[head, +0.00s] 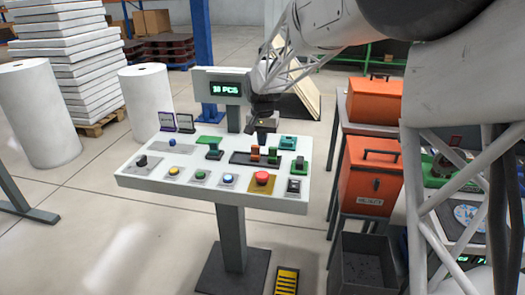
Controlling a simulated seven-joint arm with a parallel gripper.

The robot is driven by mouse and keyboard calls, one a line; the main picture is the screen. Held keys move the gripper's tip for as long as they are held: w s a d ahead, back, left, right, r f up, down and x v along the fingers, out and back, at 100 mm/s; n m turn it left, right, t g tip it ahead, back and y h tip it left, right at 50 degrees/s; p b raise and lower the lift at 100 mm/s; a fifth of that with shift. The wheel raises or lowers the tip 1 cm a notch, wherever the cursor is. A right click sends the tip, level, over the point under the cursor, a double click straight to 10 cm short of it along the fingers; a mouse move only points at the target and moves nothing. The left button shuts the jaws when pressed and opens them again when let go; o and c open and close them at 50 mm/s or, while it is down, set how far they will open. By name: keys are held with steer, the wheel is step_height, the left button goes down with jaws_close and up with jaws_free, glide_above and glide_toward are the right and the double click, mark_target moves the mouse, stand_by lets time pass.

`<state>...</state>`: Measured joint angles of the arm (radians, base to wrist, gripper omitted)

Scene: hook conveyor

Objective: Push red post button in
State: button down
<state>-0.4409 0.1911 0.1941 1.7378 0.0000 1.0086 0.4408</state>
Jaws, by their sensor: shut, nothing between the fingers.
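A red mushroom-shaped button (262,177) sits on a yellow plate (254,189) near the front right of the white console top (150,182). It is the only clearly red round button I see there, and it stands up from its plate. My gripper (263,136) is shut and empty. It points down over the back right of the console, behind the red button in the picture and apart from it. The exact height of the fingertips above the console is hard to tell.
Orange and green levers (272,155) stand between my gripper and the red button in the picture. Yellow (174,171), green and blue (228,178) buttons line the front. A display (225,89) rises behind. Orange boxes (368,178) stand to the right.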

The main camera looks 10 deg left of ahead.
steer(key=shift+r, duration=0.65)
steer(key=shift+d+r, duration=0.1)
steer(key=s+d+r+t, duration=0.1)
steer(key=s+d+r, duration=0.3)
steer(key=s+d, duration=0.5)
steer(key=s+d+r, duration=0.4)
steer(key=s+d, duration=0.3)
steer(key=d, duration=0.4)
steer(key=s+d+f, duration=0.1)
steer(key=s+d, duration=0.3)
steer(key=s, duration=0.4)
steer(key=s+d+f+t, duration=0.1)
steer(key=s+d+f, duration=0.1)
steer(key=s+d, duration=0.3)
steer(key=s+d+f, duration=0.1)
steer(key=s+d, duration=0.4)
steer(key=s, duration=0.8)
steer(key=shift+s+f, duration=0.2)
